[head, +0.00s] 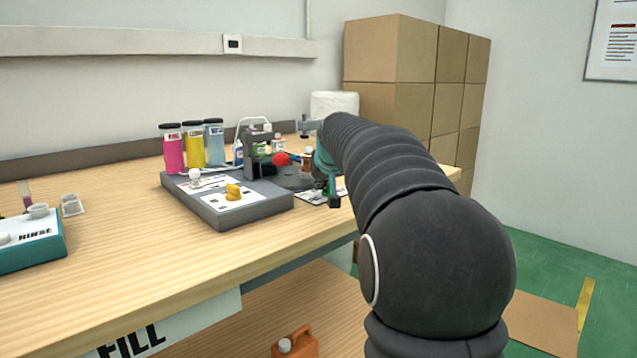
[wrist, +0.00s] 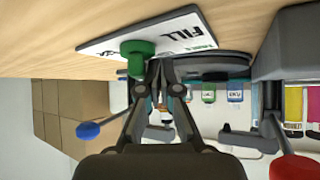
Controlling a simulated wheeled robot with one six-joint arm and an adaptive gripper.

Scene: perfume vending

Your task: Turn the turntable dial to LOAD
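The green dial (wrist: 138,55) stands on a white card (wrist: 150,35) with an upside-down FILL label in the wrist view. Other lettering on the card is partly hidden by the dial, so I cannot read where it points. In the head view the dial (head: 333,192) is small and dark at the card's right, below my wrist. The dark round turntable (head: 290,180) lies just left of it. My gripper (wrist: 160,68) has its fingertips drawn together right beside the dial; I cannot tell whether they touch it. Nothing shows between the fingertips.
A grey unit (head: 215,215) carries a yellow knob (head: 234,191), a white knob and a red ball (head: 281,159). Pink, yellow and blue bottles (head: 193,147) stand behind it. Cardboard boxes (head: 390,60) rise at the back right.

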